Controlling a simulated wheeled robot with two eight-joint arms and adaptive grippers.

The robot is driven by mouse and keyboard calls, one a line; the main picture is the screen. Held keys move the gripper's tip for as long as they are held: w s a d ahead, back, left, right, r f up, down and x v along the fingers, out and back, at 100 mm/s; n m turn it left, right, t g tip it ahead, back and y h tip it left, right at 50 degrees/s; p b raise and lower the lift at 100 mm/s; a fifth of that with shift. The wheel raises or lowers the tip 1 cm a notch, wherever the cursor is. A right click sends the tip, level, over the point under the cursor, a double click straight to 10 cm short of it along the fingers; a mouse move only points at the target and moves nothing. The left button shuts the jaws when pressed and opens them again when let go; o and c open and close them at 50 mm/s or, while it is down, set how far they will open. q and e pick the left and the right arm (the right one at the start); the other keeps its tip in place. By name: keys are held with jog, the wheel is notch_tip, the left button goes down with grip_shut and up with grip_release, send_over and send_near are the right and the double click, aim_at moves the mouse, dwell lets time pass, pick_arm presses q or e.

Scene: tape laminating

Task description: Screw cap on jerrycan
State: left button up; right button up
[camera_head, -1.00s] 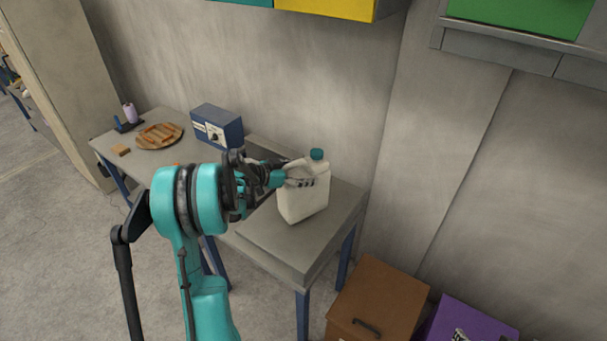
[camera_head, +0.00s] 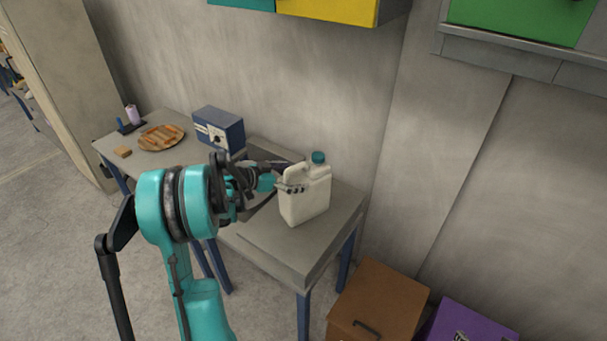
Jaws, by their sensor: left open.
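The off-white jerrycan (camera_head: 309,203) stands upright on the near right part of the grey table. The teal cap (camera_head: 318,157) sits on its neck at the top; how tightly it is screwed cannot be told. My left gripper (camera_head: 298,175) is open beside the upper left of the jerrycan, by its handle and a little lower than the cap. One finger shows in front of the can's upper left side. Whether the fingers touch the can cannot be told. My right gripper is not in view.
The table (camera_head: 270,240) has free room in front of the jerrycan. A blue box device (camera_head: 219,130), a plate of brown pieces (camera_head: 161,138) and a small block (camera_head: 122,152) are farther left. A wall is close behind. A brown box (camera_head: 378,305) and purple box (camera_head: 468,323) stand below right.

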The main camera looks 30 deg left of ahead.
pick_arm(q)
jog(key=p+v, duration=0.1)
jog(key=v, duration=0.6)
jog(key=shift+s, duration=0.3)
jog(key=shift+a+r, duration=0.1)
jog(key=shift+a, duration=0.05)
